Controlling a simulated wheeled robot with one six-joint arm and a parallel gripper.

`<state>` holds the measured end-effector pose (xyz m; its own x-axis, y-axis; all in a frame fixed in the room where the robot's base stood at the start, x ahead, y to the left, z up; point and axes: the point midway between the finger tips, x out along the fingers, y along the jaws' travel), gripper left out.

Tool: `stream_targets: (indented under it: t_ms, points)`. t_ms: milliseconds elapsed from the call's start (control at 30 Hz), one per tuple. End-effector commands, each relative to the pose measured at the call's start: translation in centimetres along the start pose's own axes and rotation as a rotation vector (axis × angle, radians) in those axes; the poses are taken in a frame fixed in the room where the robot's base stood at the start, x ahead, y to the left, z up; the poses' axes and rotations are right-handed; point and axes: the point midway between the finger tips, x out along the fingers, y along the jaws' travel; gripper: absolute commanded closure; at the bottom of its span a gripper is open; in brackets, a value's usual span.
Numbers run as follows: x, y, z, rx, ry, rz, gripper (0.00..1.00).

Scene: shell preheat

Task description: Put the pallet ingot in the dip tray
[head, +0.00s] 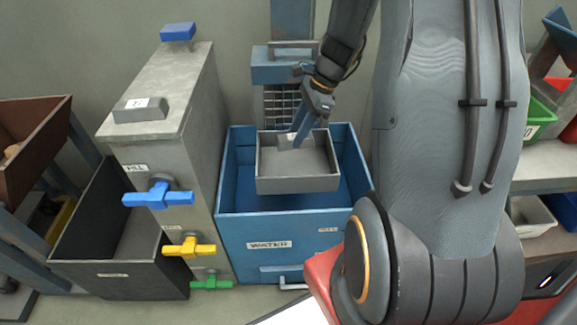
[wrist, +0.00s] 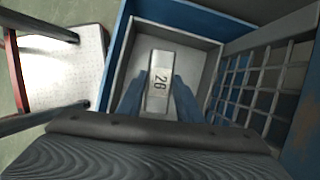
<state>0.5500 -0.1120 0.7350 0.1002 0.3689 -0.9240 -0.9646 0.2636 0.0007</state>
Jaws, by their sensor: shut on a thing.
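My gripper (head: 297,137) is over the grey dip tray (head: 300,184), which hangs at the top of the blue water tank. In the wrist view, the silver ingot (wrist: 159,72) with the label "26" lies between my two blue fingers (wrist: 158,95), and my gripper is shut on it. The ingot (head: 287,142) also shows in the head view, partly hidden by the fingers. The tray's inner floor and wall (wrist: 196,50) show around the ingot in the wrist view. I cannot tell whether the ingot touches the tray floor.
The blue water tank (head: 275,226) surrounds the tray. A grey cabinet (head: 178,90) with blue, yellow and green valves stands left of it. A blue post with a grid (wrist: 257,88) rises close beside the tray.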

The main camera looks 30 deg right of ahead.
Motion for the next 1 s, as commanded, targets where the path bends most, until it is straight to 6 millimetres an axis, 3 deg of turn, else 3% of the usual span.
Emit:
stream_targets:
  t_ms: [233,500,767,1000]
  points:
    - [0.4,-0.4,-1.0,0.113,0.000,-0.047,1.00]
    - [4.5,-0.4,-2.8,0.122,0.000,-0.048,1.00]
    - [6.2,-0.4,-3.7,0.121,0.000,-0.050,1.00]
    - [9.0,-0.4,-4.8,0.121,0.000,-0.049,1.00]
